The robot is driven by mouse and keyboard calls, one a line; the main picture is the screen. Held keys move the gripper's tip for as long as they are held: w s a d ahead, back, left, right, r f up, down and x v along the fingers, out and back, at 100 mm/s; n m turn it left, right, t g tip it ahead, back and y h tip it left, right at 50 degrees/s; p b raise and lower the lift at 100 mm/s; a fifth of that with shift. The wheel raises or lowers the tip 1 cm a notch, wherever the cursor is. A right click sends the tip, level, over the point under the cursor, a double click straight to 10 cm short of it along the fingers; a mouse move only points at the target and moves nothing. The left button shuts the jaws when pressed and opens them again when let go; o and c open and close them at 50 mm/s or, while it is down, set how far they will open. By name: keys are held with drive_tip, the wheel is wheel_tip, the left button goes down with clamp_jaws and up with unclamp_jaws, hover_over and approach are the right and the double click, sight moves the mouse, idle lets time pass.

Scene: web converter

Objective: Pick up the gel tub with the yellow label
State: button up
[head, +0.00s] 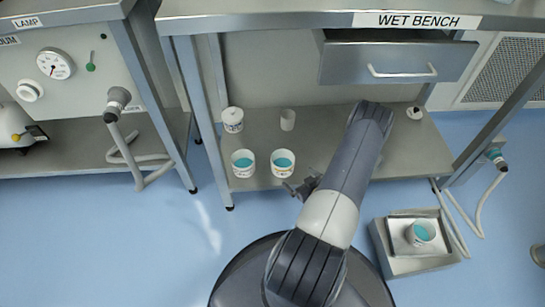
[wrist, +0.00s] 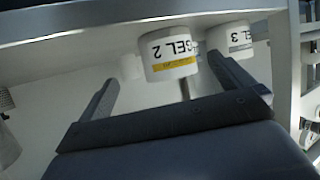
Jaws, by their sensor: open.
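The gel tub with the yellow label (wrist: 172,50) is white, reads "GEL 2" and appears upside down in the wrist view. It shows ahead of and between the fingers of my gripper (wrist: 162,70), which is open and empty. A gap seems to remain between the tub and the fingers. In the head view my gripper (head: 302,188) is at the shelf's front edge, partly hidden by my arm. It is close to the right one of two open tubs with teal gel (head: 283,163); its label colour cannot be read there.
A "GEL 3" tub (wrist: 231,38) stands beside the yellow-labelled one. On the lower shelf (head: 335,150) are another teal tub (head: 243,163), a lidded tub (head: 232,119) and a small cup (head: 287,120). An open drawer (head: 395,63) overhangs the shelf. Another tub (head: 420,233) sits in a floor tray (head: 385,245).

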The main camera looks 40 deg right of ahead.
drive_tip(key=b, duration=0.4)
approach(278, 161)
drive_tip(key=x, duration=0.4)
drive_tip(key=shift+w+a+f, duration=0.1)
drive_tip(key=shift+w+f, duration=0.1)
drive_tip(key=shift+f, duration=0.05)
drive_tip(key=c, duration=1)
drive_tip(key=shift+o, duration=0.2)
drive_tip(key=shift+r, duration=0.1)
